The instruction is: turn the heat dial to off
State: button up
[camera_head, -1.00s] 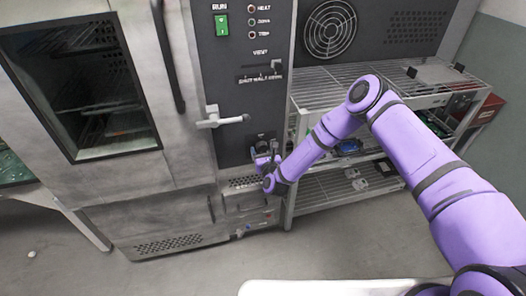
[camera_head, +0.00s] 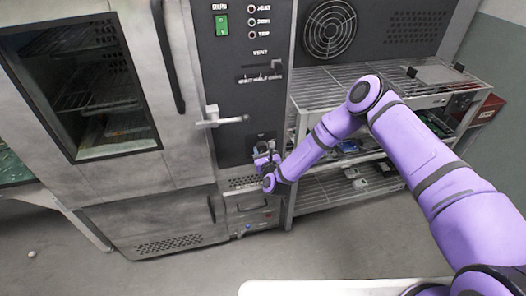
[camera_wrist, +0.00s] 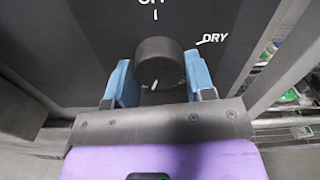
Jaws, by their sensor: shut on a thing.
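The heat dial is a round dark knob (camera_wrist: 163,48) on the black control panel (camera_wrist: 85,45) in the wrist view. A short white line shows on its near, lower side. Above the dial is a tick under a label cut off by the frame's top edge, seemingly OFF. A DRY label (camera_wrist: 214,38) with its own tick is at upper right. My gripper (camera_wrist: 159,68) is shut on the dial, one blue finger at each side. In the head view my gripper (camera_head: 265,162) is at the low right of the panel and hides most of the dial.
A door handle (camera_head: 222,120) sticks out left of and above my gripper. A wire rack (camera_head: 335,88) with several items stands to the right. A green RUN switch (camera_head: 221,25) is high on the panel. Open floor (camera_head: 180,270) lies in front.

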jog(key=n, duration=1)
jog(key=shift+r+n, duration=0.1)
jog(key=shift+n, duration=0.3)
jog(key=n, duration=0.5)
jog(key=shift+n, duration=0.3)
jog(key=n, duration=0.4)
jog(key=shift+r, duration=0.1)
jog(key=n, duration=1.5)
jog(key=shift+s+n, duration=0.1)
jog(key=shift+n, duration=2.6)
